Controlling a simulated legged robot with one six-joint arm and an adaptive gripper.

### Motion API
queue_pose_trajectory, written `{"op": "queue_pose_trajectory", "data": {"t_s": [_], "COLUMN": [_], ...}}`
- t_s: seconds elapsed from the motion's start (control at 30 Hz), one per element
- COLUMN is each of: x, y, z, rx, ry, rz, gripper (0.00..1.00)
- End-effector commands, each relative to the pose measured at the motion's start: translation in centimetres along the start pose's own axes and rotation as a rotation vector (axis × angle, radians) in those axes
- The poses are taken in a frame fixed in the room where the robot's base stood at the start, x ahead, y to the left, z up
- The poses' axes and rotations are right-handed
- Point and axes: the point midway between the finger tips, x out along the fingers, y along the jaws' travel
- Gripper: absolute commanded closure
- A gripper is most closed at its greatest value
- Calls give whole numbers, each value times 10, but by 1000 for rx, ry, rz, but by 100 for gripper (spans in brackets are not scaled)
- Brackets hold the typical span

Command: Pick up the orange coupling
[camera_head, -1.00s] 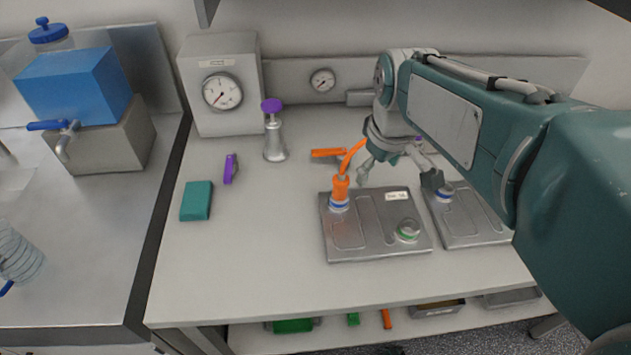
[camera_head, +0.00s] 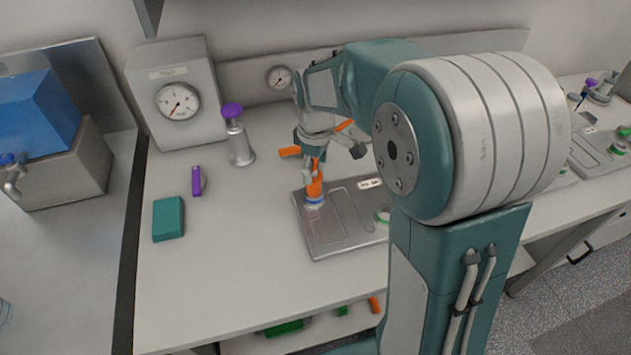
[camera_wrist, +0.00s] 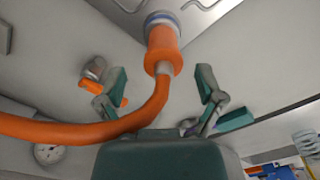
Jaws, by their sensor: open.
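The orange coupling (camera_head: 314,187) stands upright on a blue-ringed port at the left corner of a grey metal plate (camera_head: 335,240). It also shows at the top middle of the wrist view (camera_wrist: 162,50), with its orange hose (camera_wrist: 70,132) curving off to the left. My gripper (camera_head: 332,162) is at the coupling's upper end in the head view. In the wrist view my gripper (camera_wrist: 162,77) is open, one finger on each side of the coupling with gaps between. My arm hides the plate's right part in the head view.
A purple-topped metal bottle (camera_head: 238,142), a purple piece (camera_head: 196,181) and a teal block (camera_head: 168,218) stand left of the plate. A gauge box (camera_head: 178,100) is behind them. The table front (camera_head: 230,290) is clear.

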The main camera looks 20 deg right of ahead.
Motion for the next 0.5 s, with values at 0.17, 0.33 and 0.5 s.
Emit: {"op": "queue_pose_trajectory", "data": {"t_s": [0.17,0.33,0.5], "x": [30,45,46], "y": [1,1,2], "z": [0,1,2], "rx": [0,1,1], "ry": [-4,-1,1], "rz": [-4,-2,-2], "gripper": [13,13,13]}}
